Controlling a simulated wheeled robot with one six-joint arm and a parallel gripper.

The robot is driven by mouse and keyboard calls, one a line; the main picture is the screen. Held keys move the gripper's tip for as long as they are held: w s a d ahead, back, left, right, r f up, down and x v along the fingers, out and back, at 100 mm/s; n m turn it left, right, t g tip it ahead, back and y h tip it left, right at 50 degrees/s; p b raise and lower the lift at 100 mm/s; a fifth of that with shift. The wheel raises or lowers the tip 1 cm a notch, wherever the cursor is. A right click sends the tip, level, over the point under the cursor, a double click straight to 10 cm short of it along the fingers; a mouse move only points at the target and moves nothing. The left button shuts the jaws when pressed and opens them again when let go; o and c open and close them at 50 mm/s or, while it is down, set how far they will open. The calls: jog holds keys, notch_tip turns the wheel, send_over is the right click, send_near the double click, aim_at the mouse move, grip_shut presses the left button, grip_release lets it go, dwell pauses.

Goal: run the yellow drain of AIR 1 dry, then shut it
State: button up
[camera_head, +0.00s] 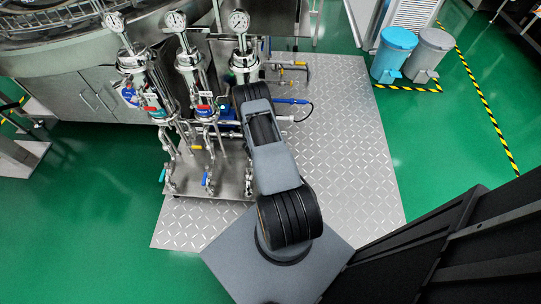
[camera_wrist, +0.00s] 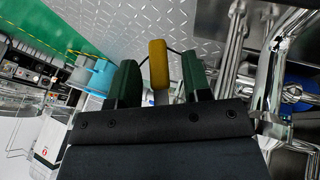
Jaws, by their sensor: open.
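In the wrist view a yellow handle (camera_wrist: 159,63) stands between the two dark green fingers of my gripper (camera_wrist: 160,76). The gripper is open, with a gap on each side of the handle. The handle's lower end and its valve are mostly hidden by the gripper body. In the head view my arm covers the gripper and the lower front of the rightmost gauge-topped unit (camera_head: 243,64). A small yellow handle (camera_head: 290,64) shows on a pipe behind that unit; I cannot tell whether it is the same one. No AIR 1 label is readable, and no drain flow is visible.
Two more gauge-topped units (camera_head: 187,62) stand to the left, with teal (camera_head: 162,175) and blue (camera_head: 206,179) handles low in front. Shiny pipes (camera_wrist: 278,75) run close right of my gripper. Blue (camera_head: 394,54) and grey (camera_head: 428,55) bins stand back right. The plate's right side (camera_head: 350,140) is clear.

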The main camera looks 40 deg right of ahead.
jog(key=p+v, duration=0.4)
jog(key=v, duration=0.9)
jog(key=shift+a+r, duration=0.1)
jog(key=shift+r, duration=0.05)
